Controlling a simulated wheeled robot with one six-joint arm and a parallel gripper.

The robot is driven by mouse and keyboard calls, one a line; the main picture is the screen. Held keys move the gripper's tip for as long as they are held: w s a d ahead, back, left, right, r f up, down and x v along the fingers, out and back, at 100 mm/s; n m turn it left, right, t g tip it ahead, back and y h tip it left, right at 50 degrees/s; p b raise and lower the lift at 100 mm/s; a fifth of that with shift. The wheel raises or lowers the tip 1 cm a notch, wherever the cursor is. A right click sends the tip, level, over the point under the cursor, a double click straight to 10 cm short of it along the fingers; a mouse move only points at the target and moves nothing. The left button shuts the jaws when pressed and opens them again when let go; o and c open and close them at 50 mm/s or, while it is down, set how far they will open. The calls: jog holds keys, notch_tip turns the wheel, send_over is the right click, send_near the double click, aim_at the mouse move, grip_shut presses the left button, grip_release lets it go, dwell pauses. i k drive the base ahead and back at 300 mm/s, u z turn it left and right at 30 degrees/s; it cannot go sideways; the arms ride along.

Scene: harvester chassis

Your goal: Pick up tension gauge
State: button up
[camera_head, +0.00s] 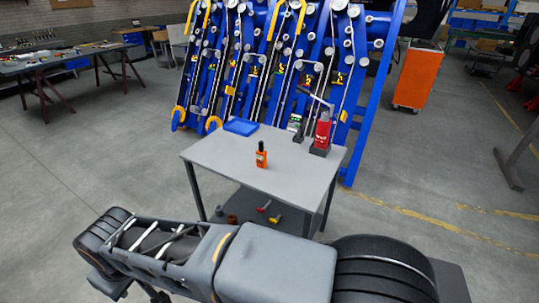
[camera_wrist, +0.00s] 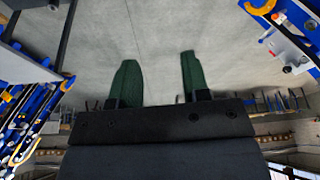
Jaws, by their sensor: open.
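A grey table (camera_head: 215,155) stands in front of the blue machine and carries several small items. Near its middle stands an upright orange item with a black top (camera_head: 261,158). A red upright device with a thin slanted lever (camera_head: 322,134) stands at the back right, with a small dark item (camera_head: 298,134) beside it. I cannot tell for sure which is the tension gauge. My gripper (camera_wrist: 156,82) shows in the wrist view, its two green fingers wide apart with nothing between them. It is not visible in the head view, and no table item shows in the wrist view.
A blue tray (camera_head: 241,127) lies at the table's back left. Small red and yellow tools (camera_head: 270,213) lie on the lower shelf. The blue machine (camera_head: 372,75) with belts and pulleys rises behind. An orange cabinet (camera_head: 416,78) stands back right. Floor left of the table is clear.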

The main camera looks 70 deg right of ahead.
aim_at(261, 154)
jog(key=z, duration=0.9)
jog(key=i, duration=0.85)
jog(key=z, duration=0.95)
